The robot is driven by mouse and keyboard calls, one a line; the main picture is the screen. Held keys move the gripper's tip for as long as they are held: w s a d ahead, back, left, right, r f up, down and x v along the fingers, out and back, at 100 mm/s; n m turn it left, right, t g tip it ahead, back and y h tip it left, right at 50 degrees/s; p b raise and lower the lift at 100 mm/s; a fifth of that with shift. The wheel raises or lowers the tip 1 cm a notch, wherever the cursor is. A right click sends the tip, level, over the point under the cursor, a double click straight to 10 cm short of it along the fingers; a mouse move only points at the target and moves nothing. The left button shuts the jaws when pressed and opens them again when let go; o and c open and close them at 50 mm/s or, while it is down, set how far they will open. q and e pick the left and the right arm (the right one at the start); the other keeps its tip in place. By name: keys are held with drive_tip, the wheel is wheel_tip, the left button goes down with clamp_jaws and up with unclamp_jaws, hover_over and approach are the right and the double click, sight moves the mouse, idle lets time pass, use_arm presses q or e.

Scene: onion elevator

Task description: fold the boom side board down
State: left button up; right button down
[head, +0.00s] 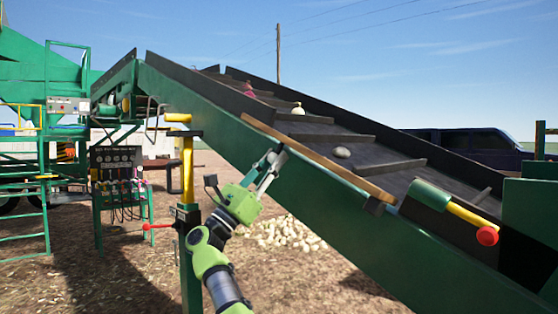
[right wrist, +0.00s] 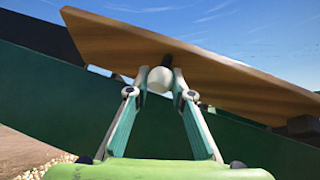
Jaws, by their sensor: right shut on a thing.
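The boom side board (head: 318,158) is a long wooden plank along the near edge of the green boom (head: 370,225). In the head view it shows as a narrow strip. In the right wrist view the board (right wrist: 215,75) appears broad above my fingers, with the green boom behind. My right gripper (head: 272,163) is at the board's left part, on the near side of the boom. In the right wrist view its fingers (right wrist: 160,82) are closed around a pale round knob (right wrist: 159,80) at the board. My left gripper is not in view.
The dark belt (head: 360,135) carries a few onions, including a pale one (head: 341,152). A yellow handle with a red knob (head: 487,235) is at the lower right. A green post with a yellow top (head: 187,165) stands left of my arm. Onions (head: 283,233) lie heaped on the ground.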

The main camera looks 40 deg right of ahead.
drive_tip(key=shift+w+d+f, duration=0.1)
drive_tip(key=shift+w+f, duration=0.1)
drive_tip(key=shift+f, duration=0.4)
drive_tip(key=c, duration=1.9)
unclamp_jaws()
drive_tip(key=shift+o, duration=0.6)
drive_tip(key=shift+w+d, duration=0.1)
drive_tip(key=shift+w, duration=0.1)
drive_tip(key=shift+s+a+f, duration=0.1)
drive_tip(key=shift+a+f, duration=0.1)
drive_tip(key=shift+a, duration=0.1)
drive_tip(key=v, duration=1.1)
drive_tip(key=shift+f+t, duration=0.3)
drive_tip(key=shift+a, duration=0.15)
drive_tip(key=shift+c, duration=0.5)
